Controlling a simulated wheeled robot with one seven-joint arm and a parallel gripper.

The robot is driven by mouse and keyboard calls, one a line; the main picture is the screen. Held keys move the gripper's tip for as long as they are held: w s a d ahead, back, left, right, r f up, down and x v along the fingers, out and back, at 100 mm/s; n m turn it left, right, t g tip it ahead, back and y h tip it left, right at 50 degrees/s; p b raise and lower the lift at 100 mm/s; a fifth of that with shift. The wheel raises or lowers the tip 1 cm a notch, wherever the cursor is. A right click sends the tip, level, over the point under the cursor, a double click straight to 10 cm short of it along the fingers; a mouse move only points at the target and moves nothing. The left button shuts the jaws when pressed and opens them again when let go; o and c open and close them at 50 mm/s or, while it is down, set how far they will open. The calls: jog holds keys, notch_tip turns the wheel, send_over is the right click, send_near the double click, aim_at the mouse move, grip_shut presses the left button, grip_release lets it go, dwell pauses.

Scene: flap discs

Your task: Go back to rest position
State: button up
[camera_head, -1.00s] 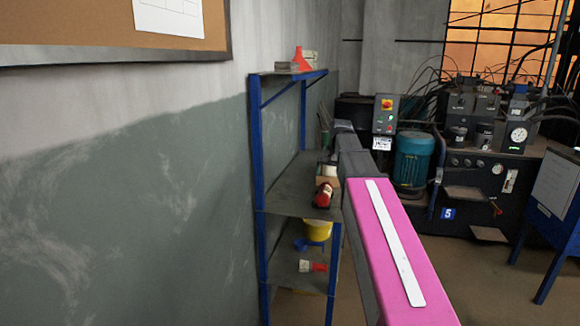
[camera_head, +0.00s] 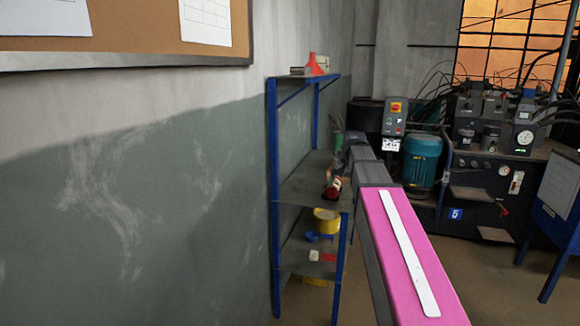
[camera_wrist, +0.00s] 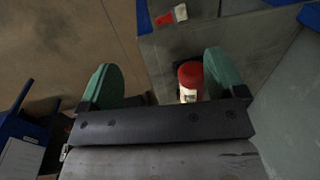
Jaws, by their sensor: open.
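My gripper (camera_wrist: 163,80) shows in the wrist view with its two green fingers wide apart. Nothing is held between them. A red-capped bottle (camera_wrist: 190,76) with a pale label shows past the gripper's edge, nearer the right finger; its lower part is hidden by the gripper body. In the head view my pink arm reaches forward toward the blue-framed shelf (camera_head: 272,150). The arm's far end is beside the middle shelf board, and the fingers cannot be made out there. A red item (camera_head: 331,192) lies on that board near the arm's end.
The lower shelf board holds a yellow container (camera_head: 326,218) and a red-and-white brush (camera_head: 322,257). A red funnel (camera_head: 315,64) stands on top. The wall is close on the left. A machine with a teal motor (camera_head: 420,160) stands behind, right. Open floor lies right of my arm.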

jog(key=s+f+n, duration=0.1)
jog(key=s+f, duration=0.5)
jog(key=f, duration=0.4)
jog(key=s+a+f+n+h, duration=0.1)
jog(key=s+f, duration=0.6)
jog(key=f, duration=0.3)
jog(key=s+f+n, duration=0.1)
jog(key=s+f, duration=0.6)
jog(key=f, duration=0.3)
jog(key=shift+a+h, duration=0.2)
jog(key=shift+h, duration=0.1)
